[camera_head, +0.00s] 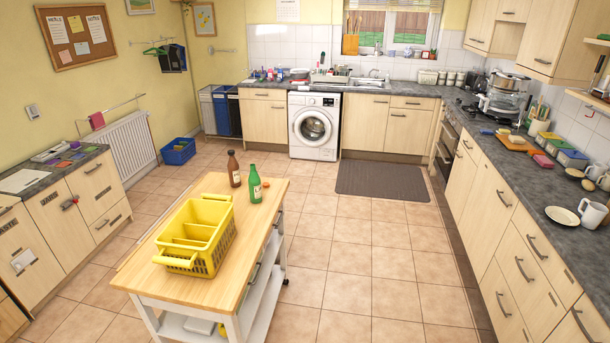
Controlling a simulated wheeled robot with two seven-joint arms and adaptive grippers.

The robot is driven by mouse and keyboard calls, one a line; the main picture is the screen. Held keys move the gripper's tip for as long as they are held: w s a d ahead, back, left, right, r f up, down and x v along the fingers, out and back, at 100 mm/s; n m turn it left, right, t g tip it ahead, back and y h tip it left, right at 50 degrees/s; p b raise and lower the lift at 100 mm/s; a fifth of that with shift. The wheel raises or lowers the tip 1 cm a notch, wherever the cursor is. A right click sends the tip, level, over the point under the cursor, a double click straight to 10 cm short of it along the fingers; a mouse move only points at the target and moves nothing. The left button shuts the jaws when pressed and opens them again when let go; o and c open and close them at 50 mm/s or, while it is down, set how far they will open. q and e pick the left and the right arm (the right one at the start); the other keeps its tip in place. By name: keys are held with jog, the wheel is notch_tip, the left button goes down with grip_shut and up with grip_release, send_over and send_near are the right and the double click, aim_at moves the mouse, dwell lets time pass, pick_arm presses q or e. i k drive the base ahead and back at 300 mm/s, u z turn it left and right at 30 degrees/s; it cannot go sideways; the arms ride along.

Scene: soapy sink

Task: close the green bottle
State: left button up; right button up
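The green bottle (255,187) stands upright on the wooden top of a kitchen trolley (180,288), near its far right corner. Its neck points up; it is too small to tell whether its mouth is covered. A small pale thing (265,183) shows right beside the bottle's right side, and I cannot tell what it is. A brown bottle (234,171) stands upright just behind and left of the green one, apart from it. Neither of my grippers is in view.
A yellow divided basket (204,240) sits on the trolley, left of and nearer than the bottles. Tiled floor (350,265) lies clear right of the trolley. A dark mat (382,181) lies before the sink counter. A long counter (540,185) with drawers runs along the right.

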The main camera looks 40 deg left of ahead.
aim_at(254, 184)
jog(key=u, duration=0.15)
jog(key=i, duration=1.55)
jog(key=u, duration=1.4)
jog(key=i, duration=0.85)
jog(key=u, duration=1)
